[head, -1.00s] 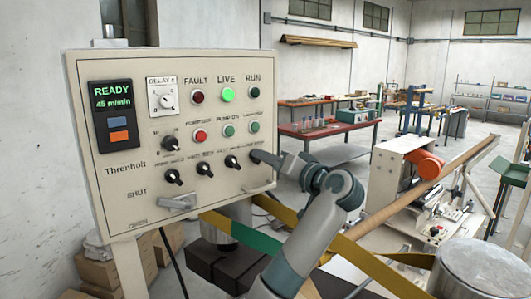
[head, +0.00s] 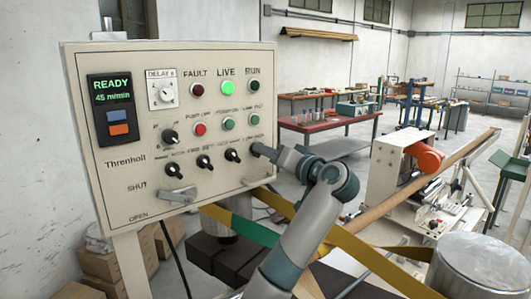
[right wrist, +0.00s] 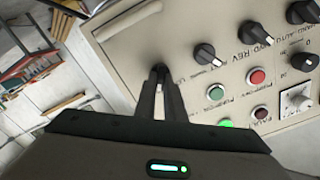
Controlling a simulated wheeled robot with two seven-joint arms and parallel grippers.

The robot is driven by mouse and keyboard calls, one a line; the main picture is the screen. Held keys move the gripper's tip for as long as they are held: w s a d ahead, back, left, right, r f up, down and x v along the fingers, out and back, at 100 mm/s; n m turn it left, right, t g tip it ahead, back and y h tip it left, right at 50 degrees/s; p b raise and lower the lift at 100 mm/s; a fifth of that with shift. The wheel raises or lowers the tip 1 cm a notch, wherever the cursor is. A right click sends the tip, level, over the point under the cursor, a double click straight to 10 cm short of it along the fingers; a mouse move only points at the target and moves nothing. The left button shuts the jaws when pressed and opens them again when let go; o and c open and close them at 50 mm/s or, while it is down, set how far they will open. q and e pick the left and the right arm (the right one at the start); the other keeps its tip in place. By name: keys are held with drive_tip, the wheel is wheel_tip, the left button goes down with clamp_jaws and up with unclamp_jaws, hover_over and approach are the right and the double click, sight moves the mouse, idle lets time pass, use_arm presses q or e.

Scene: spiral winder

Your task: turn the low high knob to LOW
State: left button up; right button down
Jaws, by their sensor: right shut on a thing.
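The control panel (head: 235,150) stands at the left of the head view, with a row of dark knobs. My right gripper (head: 257,149) is at the right end of this row, against the panel face. It is shut on the low high knob, which the gripper mostly hides in the head view. In the right wrist view my gripper's fingers (right wrist: 160,76) are close together around the knob, and only a small dark part of it shows at their tips. The knob's pointer direction and its label cannot be read. My left gripper is not in view.
A metal lever (head: 178,195) sits lower on the panel. A yellow and green band (head: 265,235) runs below it. A winder machine (head: 400,185) stands to the right.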

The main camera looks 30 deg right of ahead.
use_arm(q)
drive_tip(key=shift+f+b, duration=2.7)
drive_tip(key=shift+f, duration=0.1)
use_arm(e)
drive_tip(key=shift+a+n, duration=0.15)
drive_tip(key=shift+n, duration=3.25)
drive_tip(key=shift+a+n, duration=0.1)
drive_tip(key=shift+n, duration=3.3)
drive_tip(key=c, duration=1.8)
unclamp_jaws()
drive_tip(key=shift+c, duration=0.2)
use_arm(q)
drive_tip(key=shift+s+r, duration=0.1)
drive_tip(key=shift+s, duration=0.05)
